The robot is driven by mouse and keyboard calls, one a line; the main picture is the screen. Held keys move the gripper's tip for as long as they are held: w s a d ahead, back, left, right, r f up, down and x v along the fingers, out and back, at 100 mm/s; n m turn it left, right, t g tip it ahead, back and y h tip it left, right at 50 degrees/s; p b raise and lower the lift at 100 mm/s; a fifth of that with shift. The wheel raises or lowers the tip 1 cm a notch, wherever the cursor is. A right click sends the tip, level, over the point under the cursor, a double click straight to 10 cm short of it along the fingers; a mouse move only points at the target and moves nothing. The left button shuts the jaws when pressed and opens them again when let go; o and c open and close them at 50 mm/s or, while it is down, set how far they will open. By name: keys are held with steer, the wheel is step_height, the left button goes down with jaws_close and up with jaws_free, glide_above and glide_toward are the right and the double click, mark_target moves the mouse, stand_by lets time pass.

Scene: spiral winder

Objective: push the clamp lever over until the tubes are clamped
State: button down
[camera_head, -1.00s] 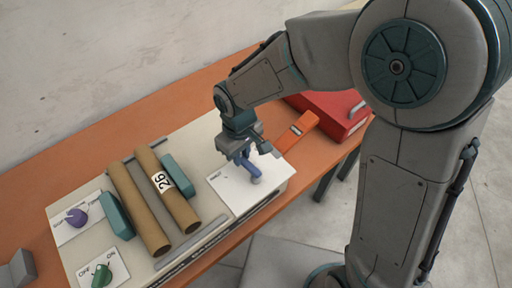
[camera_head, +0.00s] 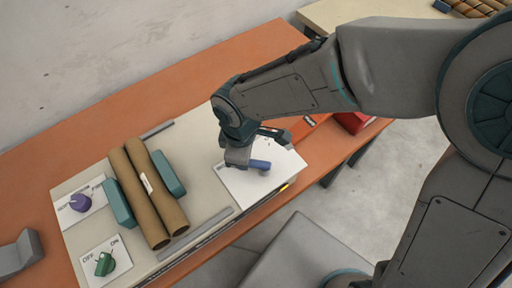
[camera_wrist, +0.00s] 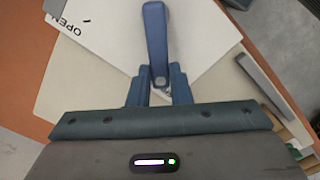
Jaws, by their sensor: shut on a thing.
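The blue clamp lever (camera_head: 260,165) lies over the white plate at the right end of the machine and points right. It also shows in the wrist view (camera_wrist: 155,38), with its near end between my fingers. My gripper (camera_head: 243,158) is shut on the lever; the fingers (camera_wrist: 158,84) close on it in the wrist view. Two brown cardboard tubes (camera_head: 140,190) (camera_head: 163,190) lie side by side, with little or no gap between them. A teal jaw (camera_head: 119,203) stands against the left tube and another teal jaw (camera_head: 168,174) against the right tube.
The machine's beige top (camera_head: 198,195) carries a purple knob (camera_head: 80,203) and a green OFF/ON knob (camera_head: 105,263) at left. The word OPEN (camera_wrist: 74,22) shows on the plate. A red box (camera_head: 352,122) and an orange item (camera_head: 308,127) stand behind my gripper.

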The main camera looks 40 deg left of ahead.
steer(key=shift+s, duration=0.15)
stand_by(0.3)
steer(key=c, duration=1.3)
jaws_free()
step_height(320, 180, up, 14)
steer(key=shift+f+p, duration=0.1)
steer(key=shift+p, duration=0.35)
steer(key=w+d+m+t, duration=0.2)
steer(key=w+d+m, duration=1.05)
steer(key=d, duration=0.65)
steer(key=d+m, duration=0.3)
steer(key=d, duration=0.3)
steer(key=d+m, duration=0.4)
steer(key=d, duration=0.3)
steer(key=d+m+t, duration=0.1)
steer(key=d+m, duration=0.3)
steer(key=d, duration=0.2)
steer(key=shift+d+m, duration=0.25)
steer(key=shift+d, duration=0.15)
